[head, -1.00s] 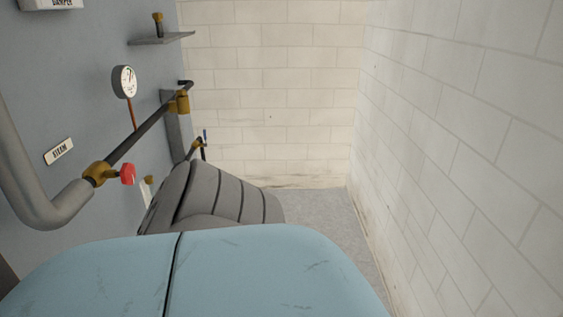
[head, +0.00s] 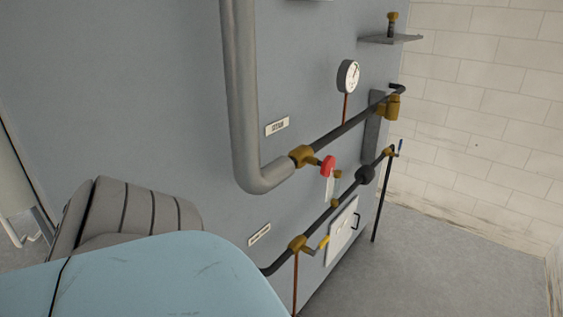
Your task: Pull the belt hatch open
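A small pale hatch panel (head: 342,231) with a dark handle (head: 356,222) is low on the side of the grey machine in the head view. It looks closed, flush with the machine wall. Neither gripper is in view. A blue and dark grey ribbed part of my own body fills the lower left.
The grey machine wall (head: 140,80) carries a thick grey pipe (head: 243,100), a gauge (head: 348,76), a red valve knob (head: 328,165) and a small shelf (head: 390,39). A dark pipe leg (head: 382,200) reaches the floor. Grey floor (head: 440,265) is clear at right, before a block wall (head: 480,120).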

